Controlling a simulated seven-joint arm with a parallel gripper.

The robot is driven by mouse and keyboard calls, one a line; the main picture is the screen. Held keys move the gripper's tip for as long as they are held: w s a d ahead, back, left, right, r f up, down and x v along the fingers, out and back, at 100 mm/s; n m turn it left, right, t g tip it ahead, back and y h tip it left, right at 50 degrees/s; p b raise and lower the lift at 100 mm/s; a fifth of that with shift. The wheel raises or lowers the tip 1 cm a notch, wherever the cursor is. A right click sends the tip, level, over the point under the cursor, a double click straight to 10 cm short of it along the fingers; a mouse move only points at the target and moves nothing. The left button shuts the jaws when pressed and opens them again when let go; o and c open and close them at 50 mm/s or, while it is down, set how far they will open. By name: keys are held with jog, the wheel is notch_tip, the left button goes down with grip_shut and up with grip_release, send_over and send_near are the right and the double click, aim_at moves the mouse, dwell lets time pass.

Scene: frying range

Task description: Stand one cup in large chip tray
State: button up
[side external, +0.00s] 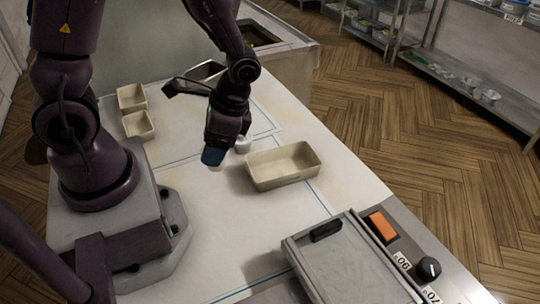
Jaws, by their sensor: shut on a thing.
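The large chip tray (250,178) is a cream, open rectangular tray on the white worktop, right of my gripper. It looks empty. The fingers and the upper part of the held thing are hard to make out. A small white cup (242,145) shows just right of my gripper, near the tray's far left corner. I cannot tell whether it touches the tray.
Two small cream trays (138,125) sit at the back left. A grey lidded unit with a black handle (327,229) stands at the front right, beside a panel with an orange switch (383,227) and a black knob (428,268). The worktop before the large tray is clear.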

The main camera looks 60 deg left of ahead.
jog(key=w+d+r+n+h, duration=0.1)
jog(key=w+r+n, duration=0.15)
jog(key=w, duration=0.55)
jog(key=w+d+r+n+h, duration=0.1)
jog(key=w+r+n, duration=0.15)
jog(key=w, duration=0.45)
jog(key=n+t+h, duration=0.3)
jog(key=n+t, duration=0.4)
jog(key=n, duration=1.8)
send_over(267, 176)
notch_tip(267, 176, down, 7)
jog(key=shift+f, duration=3.8)
jog(key=shift+f, duration=0.2)
jog(key=o, duration=0.7)
